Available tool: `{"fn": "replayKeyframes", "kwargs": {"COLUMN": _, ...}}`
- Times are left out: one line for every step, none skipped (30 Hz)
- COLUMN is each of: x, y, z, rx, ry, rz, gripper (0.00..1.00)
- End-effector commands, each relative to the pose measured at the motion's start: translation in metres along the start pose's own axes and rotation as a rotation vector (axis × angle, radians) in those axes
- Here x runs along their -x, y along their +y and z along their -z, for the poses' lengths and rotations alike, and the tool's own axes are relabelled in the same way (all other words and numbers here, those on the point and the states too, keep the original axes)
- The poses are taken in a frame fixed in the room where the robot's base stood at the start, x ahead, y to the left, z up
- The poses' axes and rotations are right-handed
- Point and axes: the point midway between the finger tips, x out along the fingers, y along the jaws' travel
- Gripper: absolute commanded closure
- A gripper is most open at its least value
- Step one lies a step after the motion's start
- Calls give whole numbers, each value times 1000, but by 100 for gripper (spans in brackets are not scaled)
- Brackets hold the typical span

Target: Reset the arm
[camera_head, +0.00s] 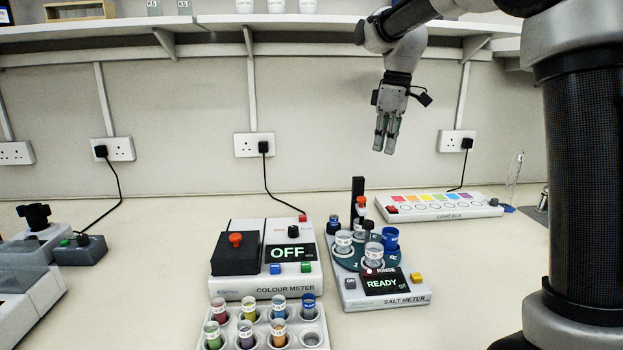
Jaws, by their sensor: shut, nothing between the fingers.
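My gripper (387,133) hangs fingers-down in the air, in front of the back wall and above the salt meter (350,288). Its fingers are together with nothing between them. It is well clear of the bench and touches nothing. My arm comes in from the upper right, passing in front of the shelf.
The salt meter shows READY and carries several cups. Left of it stand the colour meter (230,286), showing OFF, and a rack (262,330) of coloured vials. A light box (450,212) lies at the back right. A shelf (310,24) runs along the wall.

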Motion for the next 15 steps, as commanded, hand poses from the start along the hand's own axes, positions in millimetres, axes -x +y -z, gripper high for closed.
{"fn": "replayKeyframes", "kwargs": {"x": -18, "y": -5, "z": -8, "rx": -82, "ry": -20, "rz": 12, "gripper": 100}}
{"fn": "replayKeyframes", "kwargs": {"x": -24, "y": -9, "z": -15, "rx": -138, "ry": -27, "rz": 12, "gripper": 100}}
{"fn": "replayKeyframes", "kwargs": {"x": -30, "y": -17, "z": -27, "rx": -214, "ry": -32, "rz": 6, "gripper": 100}}
{"fn": "replayKeyframes", "kwargs": {"x": -32, "y": -23, "z": -37, "rx": -269, "ry": -32, "rz": -1, "gripper": 100}}
{"fn": "replayKeyframes", "kwargs": {"x": -33, "y": -30, "z": -47, "rx": -321, "ry": -31, "rz": -8, "gripper": 100}}
{"fn": "replayKeyframes", "kwargs": {"x": -34, "y": -38, "z": -62, "rx": -388, "ry": -27, "rz": -17, "gripper": 100}}
{"fn": "replayKeyframes", "kwargs": {"x": -35, "y": -45, "z": -72, "rx": -434, "ry": -23, "rz": -25, "gripper": 100}}
{"fn": "replayKeyframes", "kwargs": {"x": -36, "y": -52, "z": -83, "rx": -477, "ry": -20, "rz": -31, "gripper": 100}}
{"fn": "replayKeyframes", "kwargs": {"x": -36, "y": -61, "z": -97, "rx": -533, "ry": -11, "rz": -42, "gripper": 100}}
{"fn": "replayKeyframes", "kwargs": {"x": -36, "y": -68, "z": -109, "rx": -574, "ry": -6, "rz": -50, "gripper": 100}}
{"fn": "replayKeyframes", "kwargs": {"x": -36, "y": -76, "z": -121, "rx": -614, "ry": 2, "rz": -59, "gripper": 100}}
{"fn": "replayKeyframes", "kwargs": {"x": -36, "y": -87, "z": -137, "rx": -666, "ry": 13, "rz": -70, "gripper": 100}}
{"fn": "replayKeyframes", "kwargs": {"x": -37, "y": -96, "z": -150, "rx": -705, "ry": 24, "rz": -80, "gripper": 100}}
{"fn": "replayKeyframes", "kwargs": {"x": -37, "y": -105, "z": -163, "rx": -744, "ry": 35, "rz": -89, "gripper": 100}}
{"fn": "replayKeyframes", "kwargs": {"x": -39, "y": -118, "z": -181, "rx": -792, "ry": 53, "rz": -102, "gripper": 100}}
